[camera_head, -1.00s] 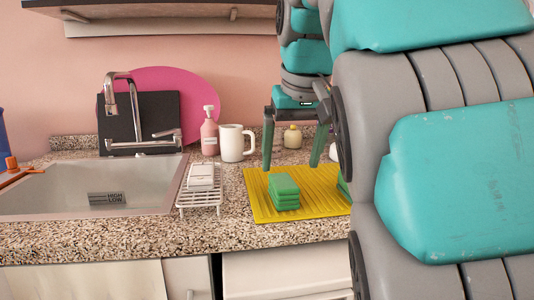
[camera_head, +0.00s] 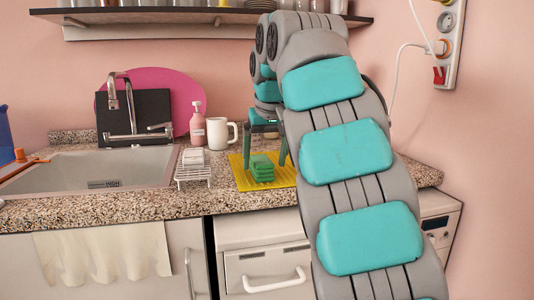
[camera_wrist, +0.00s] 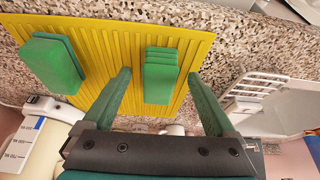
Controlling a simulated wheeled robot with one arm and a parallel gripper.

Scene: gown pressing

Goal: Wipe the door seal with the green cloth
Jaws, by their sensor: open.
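A folded green stack with several layers, which looks like the cloth (camera_head: 262,168), lies on a yellow ribbed mat (camera_head: 243,184) on the counter. In the wrist view this green cloth (camera_wrist: 160,75) lies between and beyond my fingertips. A second green block (camera_wrist: 52,62), thicker and rounded, lies on the mat to the left; my arm hides it in the head view. My gripper (camera_head: 264,166) is open and empty, pointing down, with a finger to each side of the stack. In the wrist view my gripper (camera_wrist: 160,76) shows no visible contact. I cannot make out a door seal.
A white wire rack (camera_head: 193,172), a white mug (camera_head: 220,134) and a pink soap bottle (camera_head: 198,126) stand left of the mat. The sink (camera_head: 90,172) is farther left. Below the counter are a white front with a handle (camera_head: 275,284) and a hanging cloth (camera_head: 104,254).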

